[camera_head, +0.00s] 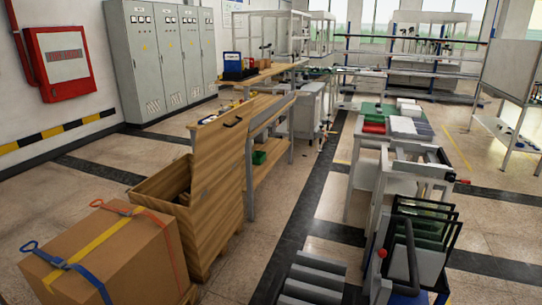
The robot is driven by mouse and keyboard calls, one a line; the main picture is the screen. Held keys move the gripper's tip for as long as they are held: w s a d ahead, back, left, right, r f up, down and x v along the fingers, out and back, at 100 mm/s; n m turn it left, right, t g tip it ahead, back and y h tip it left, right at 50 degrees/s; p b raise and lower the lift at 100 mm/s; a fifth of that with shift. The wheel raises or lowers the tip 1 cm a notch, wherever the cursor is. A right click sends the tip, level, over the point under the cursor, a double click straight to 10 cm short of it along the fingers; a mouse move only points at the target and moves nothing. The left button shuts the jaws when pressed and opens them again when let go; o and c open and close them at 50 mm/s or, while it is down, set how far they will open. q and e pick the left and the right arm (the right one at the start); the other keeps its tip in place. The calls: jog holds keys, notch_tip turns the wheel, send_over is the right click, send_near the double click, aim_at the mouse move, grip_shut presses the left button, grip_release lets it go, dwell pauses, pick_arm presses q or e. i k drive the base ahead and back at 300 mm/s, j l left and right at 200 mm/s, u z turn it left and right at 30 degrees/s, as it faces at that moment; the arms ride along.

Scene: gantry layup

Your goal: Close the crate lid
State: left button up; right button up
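A wooden crate (152,190) stands at the left of the head view, in front of a workbench. Its wooden lid (220,150) is raised and stands steeply upright along the crate's right side, so the crate is open. The inside of the crate is dark, with something brownish partly visible in it. The lid hides part of the crate and the bench behind. Neither of my grippers shows in this view.
A strapped cardboard box (110,255) stands close in front of the crate. A wooden workbench (265,110) is behind the lid. A roller conveyor (312,275) and a rack of dark frames (425,235) are at the lower right. Bare floor (255,240) lies between the crate and the conveyor.

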aim_at(219, 143)
jog(key=i+j+u, duration=0.1)
jog(key=i+u, duration=0.4)
jog(key=i, duration=0.4)
